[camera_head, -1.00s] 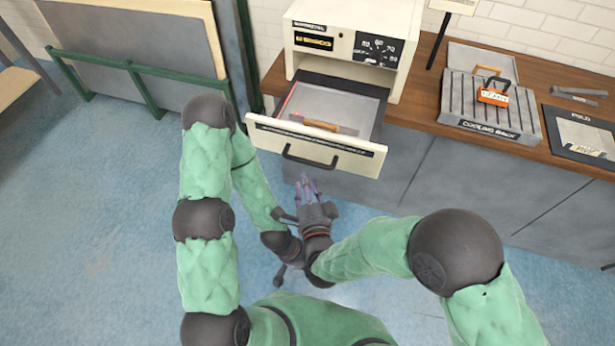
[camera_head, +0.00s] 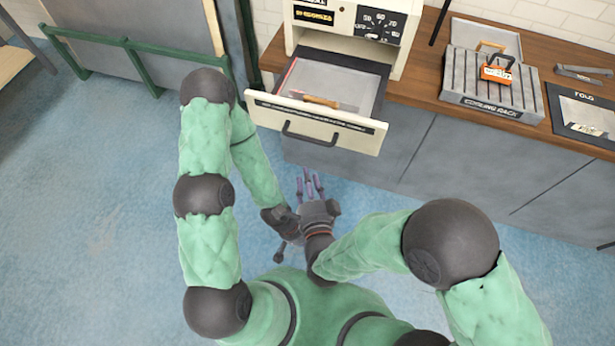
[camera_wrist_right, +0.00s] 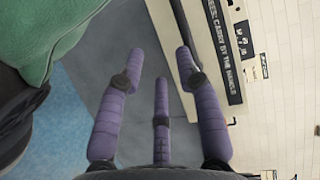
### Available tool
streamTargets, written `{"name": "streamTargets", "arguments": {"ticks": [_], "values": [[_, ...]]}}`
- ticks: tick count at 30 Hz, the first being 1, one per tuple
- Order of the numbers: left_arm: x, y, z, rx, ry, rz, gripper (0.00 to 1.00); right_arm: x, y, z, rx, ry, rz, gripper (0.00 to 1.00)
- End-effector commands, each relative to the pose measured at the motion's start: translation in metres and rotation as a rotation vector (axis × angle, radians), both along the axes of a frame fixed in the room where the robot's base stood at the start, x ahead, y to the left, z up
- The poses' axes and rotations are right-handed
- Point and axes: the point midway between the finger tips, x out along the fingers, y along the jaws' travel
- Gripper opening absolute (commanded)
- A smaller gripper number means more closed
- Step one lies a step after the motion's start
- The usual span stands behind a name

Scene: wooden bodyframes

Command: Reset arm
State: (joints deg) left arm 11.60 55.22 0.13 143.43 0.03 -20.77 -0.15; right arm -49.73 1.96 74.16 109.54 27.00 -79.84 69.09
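My right gripper (camera_head: 310,182) has purple fingers and hangs in front of the open drawer (camera_head: 310,127), apart from its handle. In the right wrist view the gripper (camera_wrist_right: 160,68) has its three fingers spread with nothing between them. My left gripper (camera_head: 280,240) is dark and low beside the right wrist, partly hidden by it, so its fingers cannot be read. Both green arms are bent, with the hands close together in front of my body.
The drawer belongs to a cream oven-like unit (camera_head: 345,20) and holds an orange-brown item (camera_head: 322,102). A cooling rack (camera_head: 470,85) with an orange-labelled item (camera_head: 497,72) and a dark folder-like mat (camera_head: 585,118) lie on the wooden counter. Green rails (camera_head: 130,72) stand at left. The blue floor is clear.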

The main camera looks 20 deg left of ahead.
Motion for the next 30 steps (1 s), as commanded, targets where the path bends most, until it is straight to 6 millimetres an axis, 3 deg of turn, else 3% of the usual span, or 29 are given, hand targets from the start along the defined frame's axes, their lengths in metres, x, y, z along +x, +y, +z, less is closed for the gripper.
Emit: {"name": "streamTargets", "arguments": {"ticks": [23,26,30], "values": [[0.0,0.0,-0.003,0.0,0.0,0.0,0.45,0.001,0.0,0.0,-0.002,0.001,-0.001,0.35],[0.0,0.0,-0.003,0.0,0.0,0.0,0.45,0.006,-0.004,-0.006,-0.037,0.02,-0.005,0.35],[0.0,0.0,0.0,0.0,0.0,0.0,0.45,0.024,-0.023,-0.033,-0.185,0.104,-0.006,0.35]]}}
